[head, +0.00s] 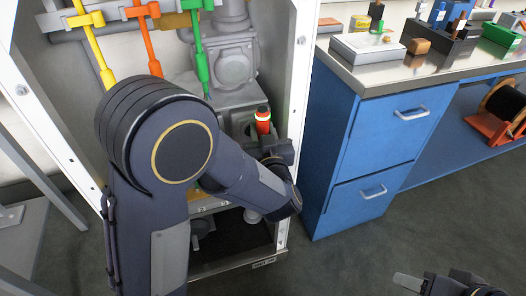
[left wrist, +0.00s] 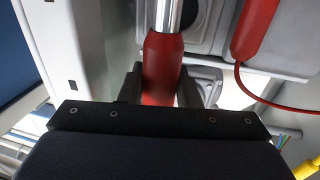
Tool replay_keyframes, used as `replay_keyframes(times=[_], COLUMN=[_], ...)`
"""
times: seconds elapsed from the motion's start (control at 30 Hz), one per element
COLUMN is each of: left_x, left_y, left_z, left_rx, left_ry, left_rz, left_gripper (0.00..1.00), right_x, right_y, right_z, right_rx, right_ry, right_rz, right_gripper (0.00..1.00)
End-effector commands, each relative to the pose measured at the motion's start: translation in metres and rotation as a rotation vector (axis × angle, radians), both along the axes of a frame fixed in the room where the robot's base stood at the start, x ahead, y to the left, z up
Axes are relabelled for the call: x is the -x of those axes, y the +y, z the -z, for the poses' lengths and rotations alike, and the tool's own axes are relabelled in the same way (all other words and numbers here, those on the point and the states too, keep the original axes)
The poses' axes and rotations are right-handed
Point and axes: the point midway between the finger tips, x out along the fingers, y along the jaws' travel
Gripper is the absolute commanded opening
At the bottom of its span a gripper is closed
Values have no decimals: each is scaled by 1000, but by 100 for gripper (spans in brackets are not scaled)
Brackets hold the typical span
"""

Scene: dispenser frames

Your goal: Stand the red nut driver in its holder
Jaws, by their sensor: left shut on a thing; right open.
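In the left wrist view the red nut driver (left wrist: 162,65) shows a red handle and a bright metal shaft. My left gripper (left wrist: 160,85) is shut on the handle, and the shaft points to the top of the picture. In the head view my left gripper (head: 276,152) is inside the open cabinet, partly hidden by my arm. My right gripper (head: 411,281) is open at the lower right edge. I cannot make out the holder.
A blue drawer bench (head: 375,140) stands right. Another red handle with a cord (left wrist: 257,28) is near the driver. Floor between bench and right gripper is clear.

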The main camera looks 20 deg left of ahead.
Motion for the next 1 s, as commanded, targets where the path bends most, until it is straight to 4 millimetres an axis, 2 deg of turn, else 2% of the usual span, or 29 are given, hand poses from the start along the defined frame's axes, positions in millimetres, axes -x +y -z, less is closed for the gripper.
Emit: replay_keyframes(times=[0.03, 0.23, 0.43, 0.87, 0.9, 1.0], left_x=[0, 0, 1, 1, 1, 1], left_y=[0, -1, 0, -1, -1, -1], left_z=[7, 21, 54, 61, 60, 60], left_rx=[-1, 0, -1, 2, 2, 2], left_ry=[-2, -1, 0, -3, -2, -2], left_rz=[0, 0, -1, 0, 0, 0], left_gripper=[0, 0, 0, 0, 34, 47], right_x=[0, 0, 0, 0, 0, 0], right_y=[0, 0, 0, 0, 0, 0], right_z=[5, 11, 28, 31, 30, 30], right_rx=[0, 0, 0, 0, 0, 0], right_ry=[0, 0, 0, 0, 0, 0], right_rz=[0, 0, 0, 0, 0, 0], right_gripper=[46, 46, 46, 46, 46, 46])
